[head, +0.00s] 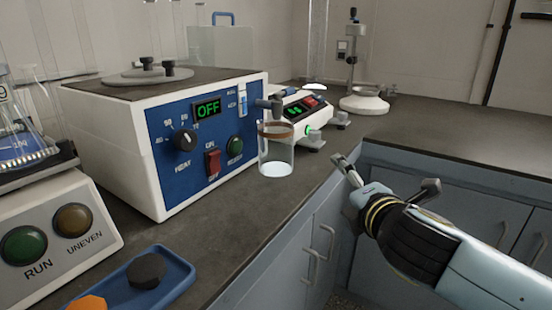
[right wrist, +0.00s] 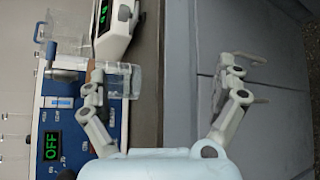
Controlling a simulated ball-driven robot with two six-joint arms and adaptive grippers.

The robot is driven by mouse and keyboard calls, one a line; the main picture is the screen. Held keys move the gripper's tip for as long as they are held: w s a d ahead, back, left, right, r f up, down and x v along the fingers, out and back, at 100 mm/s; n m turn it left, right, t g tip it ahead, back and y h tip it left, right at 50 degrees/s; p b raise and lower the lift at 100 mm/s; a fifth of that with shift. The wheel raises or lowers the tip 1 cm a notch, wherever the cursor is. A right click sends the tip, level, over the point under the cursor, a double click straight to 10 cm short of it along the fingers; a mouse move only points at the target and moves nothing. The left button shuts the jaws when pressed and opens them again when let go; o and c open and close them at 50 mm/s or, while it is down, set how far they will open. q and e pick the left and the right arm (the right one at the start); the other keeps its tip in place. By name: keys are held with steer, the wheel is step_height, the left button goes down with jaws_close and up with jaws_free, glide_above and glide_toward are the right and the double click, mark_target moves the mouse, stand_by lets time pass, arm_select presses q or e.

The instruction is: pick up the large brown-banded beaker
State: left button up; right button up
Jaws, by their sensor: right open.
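The large brown-banded beaker (head: 277,153) is clear glass with a brown band near its rim. It stands upright on the dark counter, in front of the blue-fronted machine, near the counter edge. In the right wrist view the beaker (right wrist: 123,88) shows on its side, partly hidden behind one finger. My right gripper (head: 387,174) is open and empty, to the right of the beaker and apart from it, over the counter's front edge. Both of its spread fingers show in the right wrist view (right wrist: 163,78). My left gripper is not in view.
The white machine with a blue panel (head: 215,165) reading OFF stands behind and left of the beaker. A small instrument (head: 303,110) with a green display is just behind it. A blue tray (head: 172,295) lies front left. Bare counter lies between tray and beaker.

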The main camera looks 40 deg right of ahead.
mark_target(285, 154)
steer(key=w+a+r+n+t+y, duration=0.1)
steer(key=w+n+y, duration=0.1)
steer(key=n, duration=0.4)
steer(key=w+a+r+n+t+y, duration=0.1)
steer(key=w+n+t+y, duration=0.1)
steer(key=n, duration=0.3)
steer(key=w+a+r+n+t+y, duration=0.1)
steer(key=w+n+y, duration=0.1)
steer(key=n, duration=0.4)
steer(key=shift+w+a+n+t, duration=0.3)
steer(key=shift+w+t, duration=0.1)
steer(key=shift+w, duration=0.15)
steer(key=shift+n+y, duration=0.5)
steer(key=shift+n, duration=0.3)
steer(key=w, duration=0.1)
steer(key=w+p, duration=0.1)
steer(key=w, duration=0.3)
steer(key=shift+a+f, duration=0.1)
steer(key=shift+a, duration=0.2)
steer(key=w, duration=0.6)
steer(key=shift+f+p, duration=0.25)
steer(key=shift+p, duration=0.1)
steer(key=c, duration=1.5)
steer(key=shift+c, duration=0.7)
steer(key=shift+d, duration=0.1)
